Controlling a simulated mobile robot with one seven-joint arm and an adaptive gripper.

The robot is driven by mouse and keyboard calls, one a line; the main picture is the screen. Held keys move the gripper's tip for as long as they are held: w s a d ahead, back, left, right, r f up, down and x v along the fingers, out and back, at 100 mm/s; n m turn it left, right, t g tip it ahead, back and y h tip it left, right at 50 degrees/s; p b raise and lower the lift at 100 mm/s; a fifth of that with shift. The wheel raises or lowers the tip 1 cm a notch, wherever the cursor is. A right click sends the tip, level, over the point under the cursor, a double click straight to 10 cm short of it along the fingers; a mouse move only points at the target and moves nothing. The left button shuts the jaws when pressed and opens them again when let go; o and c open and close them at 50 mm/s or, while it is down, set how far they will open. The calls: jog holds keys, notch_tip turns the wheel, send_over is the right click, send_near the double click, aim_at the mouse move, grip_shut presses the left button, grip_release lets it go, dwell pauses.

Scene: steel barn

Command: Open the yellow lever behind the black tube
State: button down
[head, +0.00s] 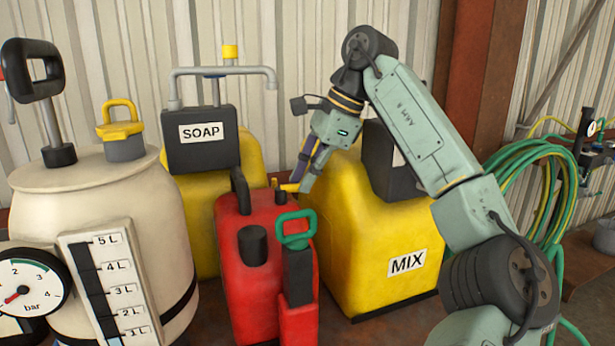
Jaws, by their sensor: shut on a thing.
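A small yellow lever (290,187) shows just behind a short black tube (281,195) on top of the red can (262,240). The tube and can hide its lower part. My gripper (306,183) reaches down from the upper right, with its fingertips at the right end of the lever. It is shut on the lever, though the contact itself is small and partly hidden. The lever sticks out roughly sideways, between the red can and the yellow MIX container (365,240).
The SOAP container (250,165) with its grey pipe (222,71) stands behind the red can. A green handle (295,229) rises at the can's front. A cream tank (100,205) with another yellow handle (119,121) is left. Green hoses (535,185) hang right.

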dwell(0.4)
jog(key=c, duration=1.6)
grip_release()
jog(key=v, duration=0.7)
jog(key=shift+r, duration=0.25)
jog(key=shift+d, duration=0.15)
